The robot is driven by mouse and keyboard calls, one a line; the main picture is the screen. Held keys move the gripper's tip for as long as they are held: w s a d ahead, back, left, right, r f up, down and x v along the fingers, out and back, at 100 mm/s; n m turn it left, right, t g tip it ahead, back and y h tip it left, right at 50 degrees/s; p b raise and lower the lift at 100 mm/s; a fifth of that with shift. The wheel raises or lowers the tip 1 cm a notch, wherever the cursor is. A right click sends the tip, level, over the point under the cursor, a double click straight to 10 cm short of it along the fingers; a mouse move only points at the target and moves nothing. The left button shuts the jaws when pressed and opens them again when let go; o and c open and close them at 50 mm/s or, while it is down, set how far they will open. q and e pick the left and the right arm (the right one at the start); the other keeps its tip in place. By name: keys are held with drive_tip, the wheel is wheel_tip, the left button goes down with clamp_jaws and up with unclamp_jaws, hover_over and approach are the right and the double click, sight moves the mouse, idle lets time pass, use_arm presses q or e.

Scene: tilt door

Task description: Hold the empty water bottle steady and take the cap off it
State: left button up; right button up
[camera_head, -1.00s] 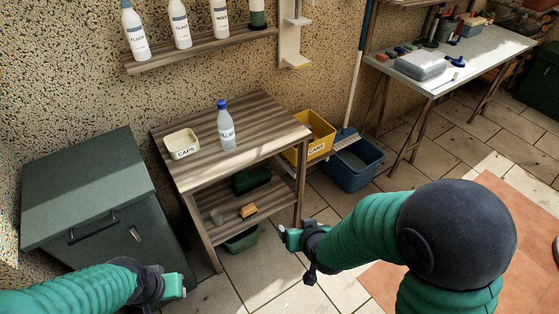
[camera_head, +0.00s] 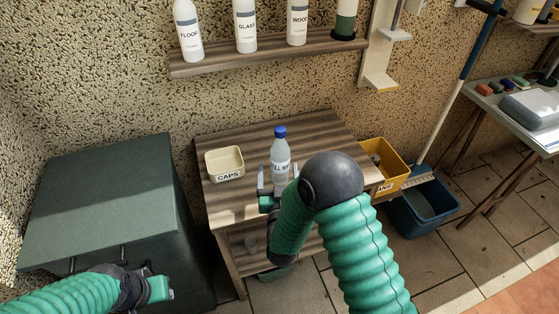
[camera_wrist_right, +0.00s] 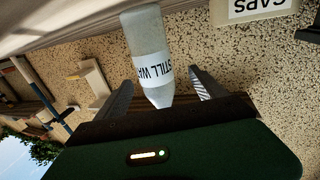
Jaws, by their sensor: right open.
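The clear water bottle (camera_head: 280,160) with a blue cap (camera_head: 280,132) stands upright on the wooden table, its label partly hidden by my right arm in the head view. My right gripper (camera_head: 276,175) is open at the near side of the bottle. In the right wrist view the bottle (camera_wrist_right: 146,35) appears upside down between the spread fingers (camera_wrist_right: 161,78), with a gap on each side; its cap is hidden there. My left gripper (camera_head: 164,290) is low at the left, in front of the green cabinet and away from the bottle; its fingers do not show clearly.
A cream box labelled CAPS (camera_head: 225,164) stands left of the bottle on the wooden table (camera_head: 222,205). The green cabinet (camera_head: 100,200) is at the left. A yellow bin (camera_head: 392,170) and a blue bucket (camera_head: 428,205) stand at the right. A shelf of bottles (camera_head: 270,54) hangs above.

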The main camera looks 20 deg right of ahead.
sight(281, 165)
drive_tip(key=x, duration=0.5)
drive_tip(key=shift+w+d+r, duration=0.15)
drive_tip(key=shift+d, duration=0.3)
drive_tip(key=shift+w+d, duration=0.25)
drive_tip(key=shift+w, duration=0.15)
drive_tip(key=shift+a, duration=0.25)
drive_tip(key=c, duration=0.6)
drive_tip(key=shift+d, duration=0.1)
drive_tip(key=c, duration=0.9)
drive_tip(key=shift+r, duration=0.1)
